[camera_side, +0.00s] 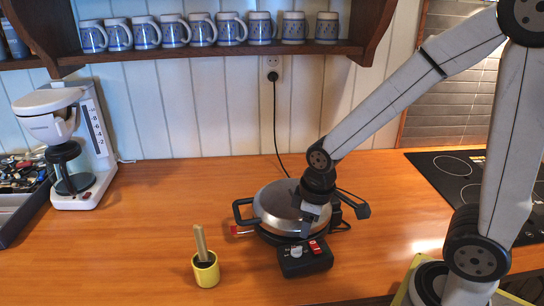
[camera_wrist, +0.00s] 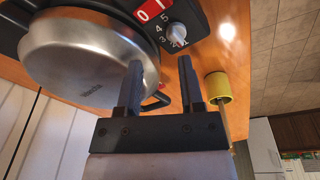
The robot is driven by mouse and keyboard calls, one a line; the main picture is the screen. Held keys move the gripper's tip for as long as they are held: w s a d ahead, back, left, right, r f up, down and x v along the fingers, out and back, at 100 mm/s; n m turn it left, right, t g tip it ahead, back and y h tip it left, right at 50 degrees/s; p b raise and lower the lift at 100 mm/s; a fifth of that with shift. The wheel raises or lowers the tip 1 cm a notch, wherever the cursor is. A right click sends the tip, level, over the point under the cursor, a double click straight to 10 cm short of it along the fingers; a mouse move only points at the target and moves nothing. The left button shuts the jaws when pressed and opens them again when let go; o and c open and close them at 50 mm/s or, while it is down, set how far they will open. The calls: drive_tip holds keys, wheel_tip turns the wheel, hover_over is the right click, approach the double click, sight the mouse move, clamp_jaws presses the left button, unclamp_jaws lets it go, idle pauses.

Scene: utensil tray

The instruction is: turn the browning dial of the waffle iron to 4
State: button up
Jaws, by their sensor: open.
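The waffle iron (camera_side: 280,207) stands on the wooden counter with its round steel lid closed. Its black control box (camera_side: 291,266) at the front carries a pale browning dial (camera_side: 296,252) and a red switch (camera_side: 316,246). In the wrist view the dial (camera_wrist: 177,34) has numbers including 3, 4 and 5 beside it; I cannot tell which one it points to. My gripper (camera_wrist: 161,60) is open and empty, with its two fingers apart and the dial beyond their tips. In the side view my gripper (camera_side: 311,211) is over the lid's right part, its fingertips hard to make out.
A yellow pot (camera_side: 206,272) holding a wooden stick stands left of the control box. A coffee maker (camera_side: 72,150) and a cutlery tray (camera_side: 22,205) are at the left. A black cooktop (camera_side: 458,178) lies at the right. The counter's middle left is clear.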

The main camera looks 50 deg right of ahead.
sight(297, 247)
drive_tip(key=n, duration=0.2)
drive_tip(key=a+r+n+g, duration=0.1)
drive_tip(key=n, duration=0.1)
drive_tip(key=w+a+r+n, duration=0.1)
drive_tip(key=n, duration=0.1)
drive_tip(key=shift+a+n+g, duration=0.1)
drive_tip(key=shift+n+g, duration=0.2)
drive_tip(key=shift+f, duration=0.15)
drive_tip(key=shift+f, duration=3.8)
clamp_jaws()
